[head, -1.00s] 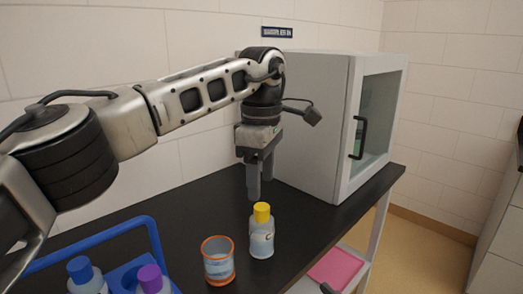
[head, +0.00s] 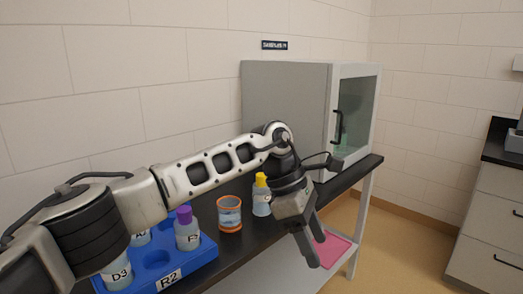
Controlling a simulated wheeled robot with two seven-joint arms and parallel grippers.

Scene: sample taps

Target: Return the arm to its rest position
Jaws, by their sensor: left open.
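My left arm comes in from the left and reaches across the front of the black bench. My left gripper (head: 316,243) is open, with its two fingers apart and nothing between them. It hangs in front of the bench edge, over the lower shelf area. My right gripper is not in view.
A yellow-capped bottle (head: 261,204) stands on the bench just behind my wrist, beside an orange-rimmed cup (head: 229,215). A blue rack (head: 200,253) labelled R2 holds bottles, one purple-capped. A grey cabinet (head: 285,98) with a shut glass door stands behind. A pink tray (head: 337,246) lies below.

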